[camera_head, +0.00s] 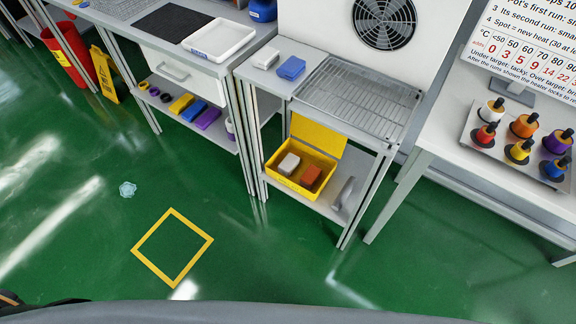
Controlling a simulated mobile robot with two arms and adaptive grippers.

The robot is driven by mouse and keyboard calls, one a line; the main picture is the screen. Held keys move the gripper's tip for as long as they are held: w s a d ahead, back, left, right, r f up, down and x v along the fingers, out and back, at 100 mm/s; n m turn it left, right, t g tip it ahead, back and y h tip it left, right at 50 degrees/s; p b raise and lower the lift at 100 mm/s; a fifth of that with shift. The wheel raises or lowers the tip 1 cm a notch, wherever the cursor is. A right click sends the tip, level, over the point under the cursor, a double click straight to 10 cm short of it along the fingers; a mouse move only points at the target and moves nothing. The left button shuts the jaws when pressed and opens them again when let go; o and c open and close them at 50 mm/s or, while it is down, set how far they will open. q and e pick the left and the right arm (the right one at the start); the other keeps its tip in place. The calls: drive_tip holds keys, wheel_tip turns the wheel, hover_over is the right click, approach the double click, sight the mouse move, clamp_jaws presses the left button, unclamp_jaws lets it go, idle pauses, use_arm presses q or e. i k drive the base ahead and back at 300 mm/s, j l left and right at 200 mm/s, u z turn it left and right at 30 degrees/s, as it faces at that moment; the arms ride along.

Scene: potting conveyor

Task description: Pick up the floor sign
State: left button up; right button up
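The yellow floor sign (104,75) stands upright on the green floor at the upper left, with dark markings on its face. It is right beside a red bin and near the leg of a workbench. I cannot tell whether it touches either one. Neither of my grippers shows clearly in the head view. A small dark part at the bottom left corner is too cut off to identify.
The red bin (70,55) stands left of the sign. A light blue patch (128,189) and a yellow square outline (172,248) lie on otherwise clear floor. A bench with a white drawer (180,72) and a lower shelf stands right of the sign.

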sight(101, 60)
drive_tip(key=u, duration=1.3)
drive_tip(key=i+j+u, duration=0.2)
drive_tip(key=i, duration=0.15)
drive_tip(key=i+j+u, duration=0.1)
drive_tip(key=i+u, duration=0.15)
drive_tip(key=i+j+u, duration=0.1)
drive_tip(key=i, duration=0.9)
drive_tip(key=i+j+u, duration=0.1)
drive_tip(key=i, duration=0.9)
drive_tip(key=i+j+z, duration=0.1)
drive_tip(key=i+z, duration=0.35)
drive_tip(key=i+j+z, duration=0.15)
drive_tip(key=z, duration=0.25)
drive_tip(key=i+j+z, duration=0.3)
drive_tip(key=z, duration=0.15)
drive_tip(key=i+j+z, duration=0.25)
drive_tip(key=j+z, duration=0.2)
